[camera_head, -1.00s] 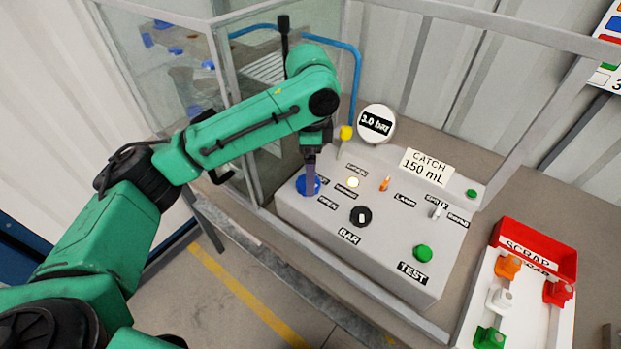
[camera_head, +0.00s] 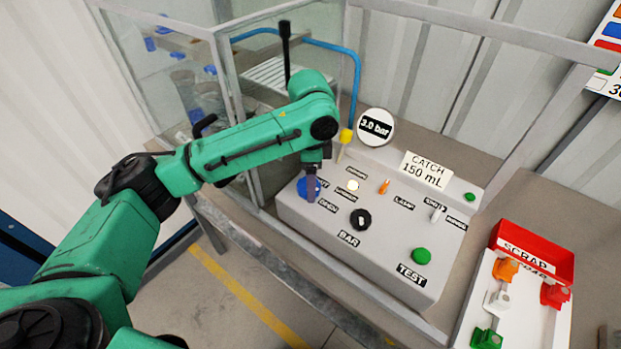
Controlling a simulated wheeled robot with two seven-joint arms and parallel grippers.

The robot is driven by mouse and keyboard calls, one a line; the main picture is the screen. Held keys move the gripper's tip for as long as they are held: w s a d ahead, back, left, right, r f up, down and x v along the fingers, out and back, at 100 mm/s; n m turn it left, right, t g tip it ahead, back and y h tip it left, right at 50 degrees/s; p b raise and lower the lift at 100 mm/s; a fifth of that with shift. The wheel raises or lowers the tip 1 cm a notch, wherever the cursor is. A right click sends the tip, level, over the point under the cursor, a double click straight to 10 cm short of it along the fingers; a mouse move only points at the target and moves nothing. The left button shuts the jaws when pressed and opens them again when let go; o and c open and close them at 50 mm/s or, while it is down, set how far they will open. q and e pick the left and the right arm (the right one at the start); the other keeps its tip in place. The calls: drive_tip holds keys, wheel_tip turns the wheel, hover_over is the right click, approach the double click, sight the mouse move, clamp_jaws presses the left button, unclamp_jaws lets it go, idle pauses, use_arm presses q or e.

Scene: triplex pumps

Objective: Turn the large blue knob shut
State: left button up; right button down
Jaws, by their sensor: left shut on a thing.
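The large blue knob (camera_head: 303,188) sits at the left end of the light grey control panel (camera_head: 385,262). My left gripper (camera_head: 311,190) reaches down onto it from above and is shut on it. The gripper's fingers cover part of the knob, so its pointer cannot be made out. Small labels stand beside the knob, one of them reading like "OPEN". My right gripper does not show.
The panel also carries a black BAR knob (camera_head: 360,219), a green TEST button (camera_head: 421,256), an orange switch (camera_head: 384,187) and a round gauge (camera_head: 376,126) reading 3.0 bar. A red SCRAP bin (camera_head: 533,251) and a white tray with coloured parts stand at right.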

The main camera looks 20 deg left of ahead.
use_arm(q)
drive_tip(key=n+p, duration=0.3)
drive_tip(key=p, duration=0.2)
drive_tip(key=n+p, duration=0.3)
drive_tip(key=p, duration=0.2)
drive_tip(key=n+p, duration=0.3)
drive_tip(key=p, duration=0.2)
drive_tip(key=shift+w+a+r, duration=0.1)
drive_tip(key=shift+w+r, duration=0.05)
drive_tip(key=shift+r, duration=0.25)
drive_tip(key=n, duration=0.1)
drive_tip(key=n+p, duration=0.1)
drive_tip(key=n, duration=0.1)
drive_tip(key=shift+f, duration=0.25)
drive_tip(key=n, duration=0.5)
drive_tip(key=shift+w+a+n, duration=0.1)
drive_tip(key=shift+a+n, duration=0.05)
drive_tip(key=shift+n, duration=0.15)
drive_tip(key=o, duration=1.3)
drive_tip(key=shift+c, duration=0.2)
drive_tip(key=shift+o, duration=0.6)
